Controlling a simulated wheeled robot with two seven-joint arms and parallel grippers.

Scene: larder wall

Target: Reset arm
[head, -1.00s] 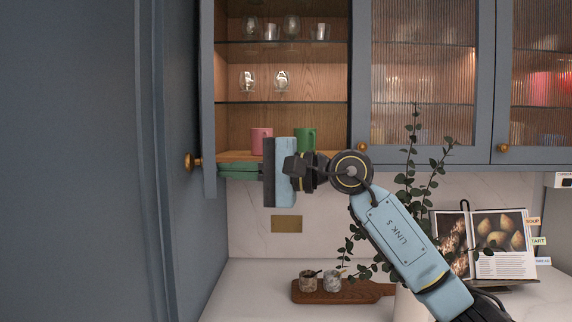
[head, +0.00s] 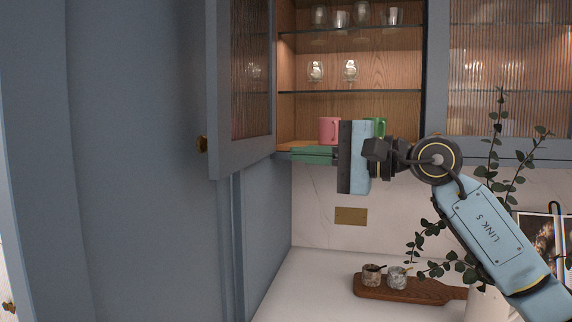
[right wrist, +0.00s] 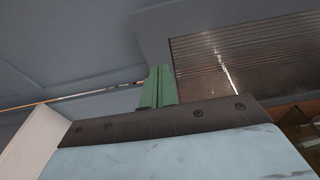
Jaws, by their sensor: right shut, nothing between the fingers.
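My right gripper (head: 313,154) reaches in from the right, with its green fingers pointing left. The fingers are together and empty; they also show shut in the right wrist view (right wrist: 158,88). In the head view they are just below the cabinet's bottom shelf edge, close to the open, ribbed-glass door (head: 243,85). The door's knob (head: 202,144) is at its free left edge, apart from the fingers. My left gripper is not in view.
A pink mug (head: 329,130) and a partly hidden green mug (head: 379,127) stand on the bottom shelf, with glasses above. Below are a counter, a wooden board (head: 418,290) with small pots (head: 372,275), and a leafy plant (head: 495,150). A tall blue panel (head: 130,170) stands left.

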